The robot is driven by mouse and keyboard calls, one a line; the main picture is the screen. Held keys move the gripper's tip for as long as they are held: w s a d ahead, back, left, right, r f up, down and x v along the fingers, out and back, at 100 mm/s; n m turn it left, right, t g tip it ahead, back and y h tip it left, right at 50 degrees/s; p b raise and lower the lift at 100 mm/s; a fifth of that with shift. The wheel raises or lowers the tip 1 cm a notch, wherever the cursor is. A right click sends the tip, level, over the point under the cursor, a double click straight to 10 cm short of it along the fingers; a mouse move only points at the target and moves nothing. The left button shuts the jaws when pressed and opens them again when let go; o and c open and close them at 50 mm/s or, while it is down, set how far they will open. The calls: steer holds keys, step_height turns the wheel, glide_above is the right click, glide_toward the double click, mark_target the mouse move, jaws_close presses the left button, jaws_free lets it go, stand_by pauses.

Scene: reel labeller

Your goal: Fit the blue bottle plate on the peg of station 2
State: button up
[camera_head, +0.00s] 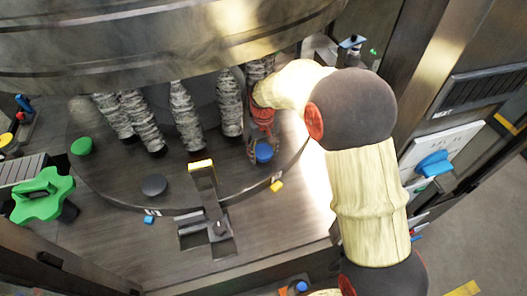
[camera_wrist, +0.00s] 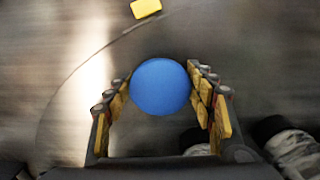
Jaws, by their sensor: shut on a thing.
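The blue bottle plate (camera_head: 264,152) is a small round blue disc at the right part of the dark round table (camera_head: 110,187). In the wrist view the blue plate (camera_wrist: 160,87) sits between the two fingers. My gripper (camera_wrist: 160,84) is shut on it, with yellow pads at its left and right sides. In the head view my gripper (camera_head: 262,140) points down at the table over the plate. The peg under the plate is hidden, and I cannot tell whether the plate touches the table.
A dark plate (camera_head: 154,186) and a green plate (camera_head: 82,146) are on the table. Several grey mottled columns (camera_head: 186,115) hang behind. A yellow tag (camera_head: 277,185) and blue tag (camera_head: 148,219) mark the rim. A green star wheel (camera_head: 43,190) lies left.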

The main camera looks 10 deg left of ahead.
steer(key=shift+f+b, duration=0.35)
steer(key=shift+f, duration=0.45)
steer(key=o, duration=1.3)
steer(key=shift+c, duration=0.2)
step_height(320, 180, up, 8)
steer(key=shift+f, duration=0.25)
